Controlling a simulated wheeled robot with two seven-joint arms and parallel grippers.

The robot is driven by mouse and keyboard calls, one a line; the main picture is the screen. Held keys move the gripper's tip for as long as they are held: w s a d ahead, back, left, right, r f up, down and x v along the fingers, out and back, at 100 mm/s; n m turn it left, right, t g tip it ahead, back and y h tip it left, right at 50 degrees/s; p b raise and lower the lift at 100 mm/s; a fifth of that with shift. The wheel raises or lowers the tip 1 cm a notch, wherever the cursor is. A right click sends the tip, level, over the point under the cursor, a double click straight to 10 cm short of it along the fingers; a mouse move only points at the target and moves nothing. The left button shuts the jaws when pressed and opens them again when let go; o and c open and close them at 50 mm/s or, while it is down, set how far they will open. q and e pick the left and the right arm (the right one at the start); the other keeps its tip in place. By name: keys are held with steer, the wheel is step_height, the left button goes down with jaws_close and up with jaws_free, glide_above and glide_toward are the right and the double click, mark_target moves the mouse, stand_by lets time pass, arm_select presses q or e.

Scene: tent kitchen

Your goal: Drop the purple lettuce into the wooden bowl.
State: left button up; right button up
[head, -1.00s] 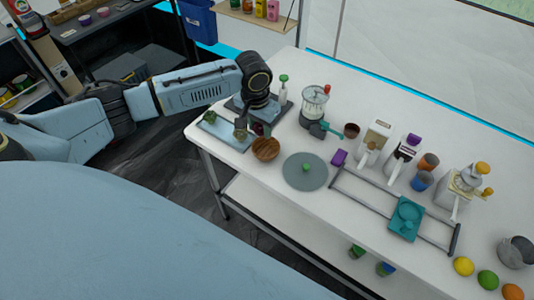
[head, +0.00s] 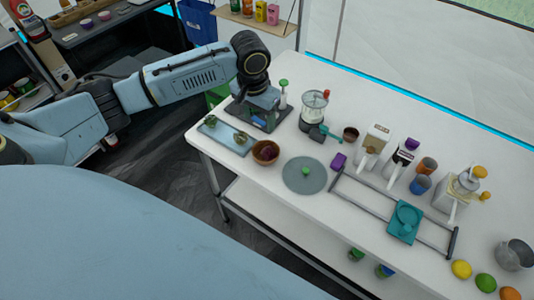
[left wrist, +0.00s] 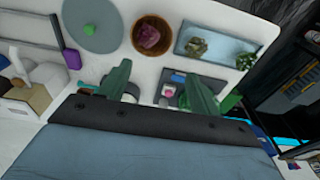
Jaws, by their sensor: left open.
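The purple lettuce (head: 267,154) lies inside the wooden bowl (head: 257,159) on the left part of the white table. In the left wrist view the purple lettuce (left wrist: 150,38) sits within the rim of the wooden bowl (left wrist: 135,45), just beyond my fingers. My left gripper (head: 262,104) is behind the bowl, above a dark tray, and apart from the lettuce. Its two green fingers are spread with nothing between them in the left wrist view (left wrist: 160,73). The fingertips are hard to make out in the head view. My right gripper is not in view.
A pale blue tray (head: 225,141) with two green plants is left of the bowl. A round grey board (head: 293,181) with a green knob is to its right. A blender (head: 313,104), dispensers and cups stand further right. The table's front edge is close to the bowl.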

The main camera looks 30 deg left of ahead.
arm_select(q)
step_height(320, 180, up, 7)
steer(key=shift+s+p, duration=0.35)
steer(key=shift+s, duration=0.05)
steer(key=shift+r, duration=0.1)
